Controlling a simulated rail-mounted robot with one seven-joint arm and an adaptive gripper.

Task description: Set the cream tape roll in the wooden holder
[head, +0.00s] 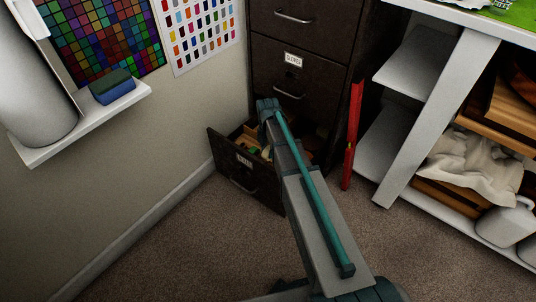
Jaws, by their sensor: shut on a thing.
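My arm reaches forward from the bottom of the head view to the open bottom drawer (228,162) of a dark filing cabinet. The arm's far end is over the drawer, and my gripper is hidden behind or below it. What the jaws hold cannot be seen. Small tan, yellow and green things show inside the drawer beside the arm, too small and dark to name. I cannot make out the cream tape roll or the wooden holder.
The cabinet's upper drawers (291,68) are closed. A red upright object (352,135) stands right of the cabinet. A white shelf unit (423,112) with a slanted panel is at right, a wall shelf (62,137) at left. Carpet (165,245) is clear at lower left.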

